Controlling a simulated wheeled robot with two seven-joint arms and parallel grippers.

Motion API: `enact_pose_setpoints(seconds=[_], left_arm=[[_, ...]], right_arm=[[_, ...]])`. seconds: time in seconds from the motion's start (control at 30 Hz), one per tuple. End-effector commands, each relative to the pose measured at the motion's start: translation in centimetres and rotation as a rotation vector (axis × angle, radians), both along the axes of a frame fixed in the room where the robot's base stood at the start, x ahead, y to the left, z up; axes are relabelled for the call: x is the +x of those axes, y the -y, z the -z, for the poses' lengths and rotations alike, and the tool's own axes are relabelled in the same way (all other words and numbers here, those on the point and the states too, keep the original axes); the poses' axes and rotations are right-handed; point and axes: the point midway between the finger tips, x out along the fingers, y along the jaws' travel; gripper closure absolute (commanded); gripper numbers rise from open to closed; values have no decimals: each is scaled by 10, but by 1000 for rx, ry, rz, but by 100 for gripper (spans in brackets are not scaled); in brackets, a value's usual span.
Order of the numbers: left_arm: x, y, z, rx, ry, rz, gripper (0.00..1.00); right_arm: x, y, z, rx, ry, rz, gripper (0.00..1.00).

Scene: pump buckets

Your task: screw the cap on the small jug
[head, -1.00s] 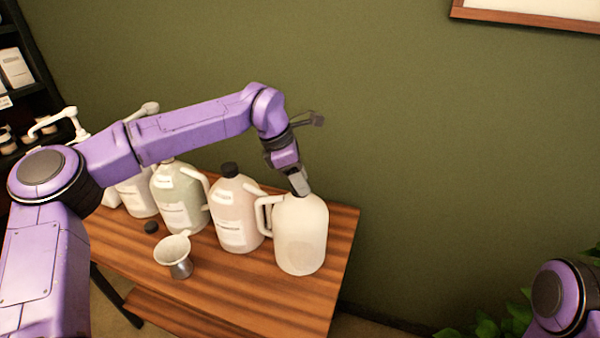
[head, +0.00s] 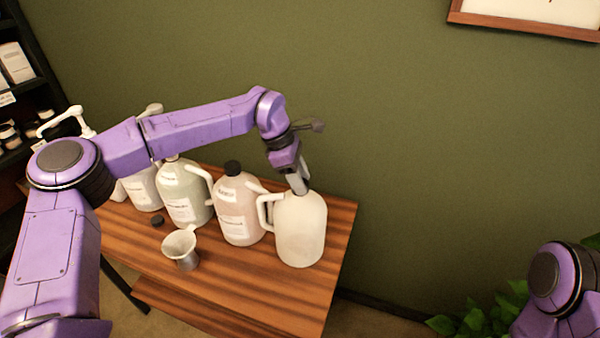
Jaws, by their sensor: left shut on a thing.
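A pale unlabelled jug (head: 300,230) with a handle on its left stands upright at the right end of the wooden table. My left gripper (head: 301,188) points down at this jug's mouth, with its fingertips at the neck. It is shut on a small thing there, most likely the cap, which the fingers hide. I cannot tell how the cap sits on the neck. A loose black cap (head: 157,221) lies on the table farther left. My right gripper is out of view.
Left of the pale jug stand a pinkish jug with a black cap (head: 238,212), a greenish jug (head: 186,195) and a whitish jug (head: 146,188). A metal cup with a pale funnel (head: 182,248) stands in front. The table's front right (head: 280,295) is clear.

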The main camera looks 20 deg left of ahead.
Motion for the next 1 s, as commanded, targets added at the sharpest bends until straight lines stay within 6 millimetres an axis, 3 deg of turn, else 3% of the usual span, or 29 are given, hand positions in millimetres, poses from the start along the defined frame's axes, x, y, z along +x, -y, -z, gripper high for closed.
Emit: enact_pose_setpoints(seconds=[0.93,0.97,1.0], left_arm=[[0,0,-2,1,-2,262,93],[0,0,0,1,-1,260,46],[0,0,1,0,-1,259,33]], right_arm=[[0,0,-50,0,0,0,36],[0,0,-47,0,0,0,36],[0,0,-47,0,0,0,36]])
